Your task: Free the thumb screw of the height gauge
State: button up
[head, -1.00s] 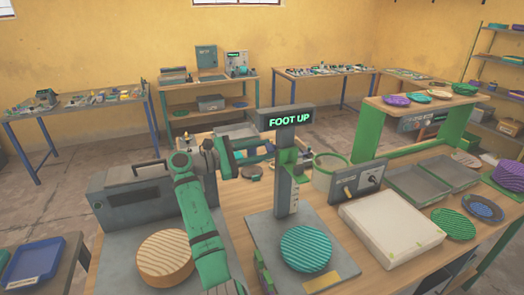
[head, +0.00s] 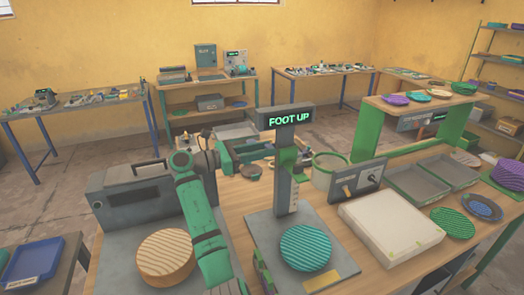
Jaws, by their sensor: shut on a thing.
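The height gauge (head: 284,185) stands upright on its grey base plate (head: 262,236), with a dark head sign (head: 289,118) that reads FOOT UP. A green carriage (head: 287,159) sits on its column. A teal ribbed plate (head: 306,248) lies on the base. My gripper (head: 270,152) reaches in from the left to the carriage's left side, with its fingertips at the column. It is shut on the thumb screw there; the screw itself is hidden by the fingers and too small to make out.
A grey case (head: 148,198) and a cream ribbed plate (head: 165,257) are left of my arm. Right of the gauge are a green-rimmed pot (head: 331,166), a switch box (head: 357,181), a pale flat block (head: 392,228) and grey trays (head: 418,182).

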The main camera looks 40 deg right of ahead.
dwell(0.3)
jog(key=o, duration=1)
jog(key=shift+o, duration=0.2)
jog(key=v, duration=1.1)
jog(key=shift+f, duration=0.15)
